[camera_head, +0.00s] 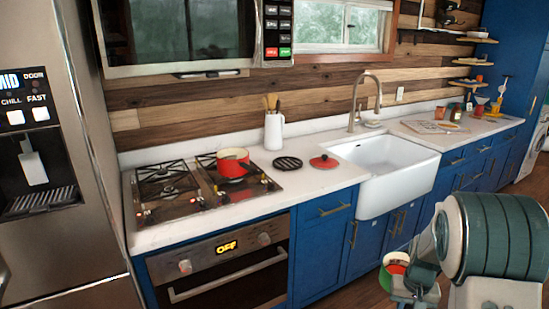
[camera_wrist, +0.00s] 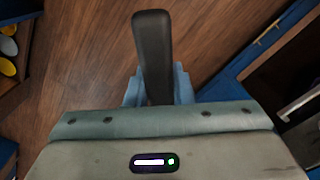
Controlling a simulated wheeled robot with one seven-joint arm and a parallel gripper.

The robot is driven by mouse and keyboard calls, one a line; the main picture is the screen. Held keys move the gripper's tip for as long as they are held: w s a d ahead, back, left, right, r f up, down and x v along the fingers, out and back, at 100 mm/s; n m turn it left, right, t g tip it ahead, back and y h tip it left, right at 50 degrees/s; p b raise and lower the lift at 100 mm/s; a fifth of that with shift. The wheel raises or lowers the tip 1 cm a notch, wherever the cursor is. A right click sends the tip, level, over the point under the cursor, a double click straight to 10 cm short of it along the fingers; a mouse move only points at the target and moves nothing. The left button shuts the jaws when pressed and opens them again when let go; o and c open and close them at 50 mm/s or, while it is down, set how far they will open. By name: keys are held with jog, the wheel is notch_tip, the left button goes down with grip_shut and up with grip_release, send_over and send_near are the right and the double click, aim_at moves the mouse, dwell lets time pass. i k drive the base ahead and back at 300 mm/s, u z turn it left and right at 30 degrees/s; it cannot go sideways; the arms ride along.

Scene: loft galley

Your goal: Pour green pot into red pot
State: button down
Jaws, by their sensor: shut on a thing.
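The red pot (camera_head: 235,165) stands upright on the right back part of the cooktop, with a pale inside. The green pot (camera_head: 386,280) is at the lower right of the head view, in front of the blue cabinets and off the counter, with something red inside. My gripper (camera_head: 413,280) is beside it and partly hides it. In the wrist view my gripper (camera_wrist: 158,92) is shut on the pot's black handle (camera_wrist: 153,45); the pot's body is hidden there.
A red lid (camera_head: 324,162) and a black trivet (camera_head: 287,163) lie on the counter between cooktop (camera_head: 165,205) and white sink (camera_head: 385,168). A utensil holder (camera_head: 274,132) stands behind. The microwave (camera_head: 185,35) hangs above the cooktop. Open floor shows below the gripper.

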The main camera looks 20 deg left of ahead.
aim_at(232, 162)
jog(key=z, duration=0.95)
jog(key=i, duration=0.3)
jog(key=u, duration=2.6)
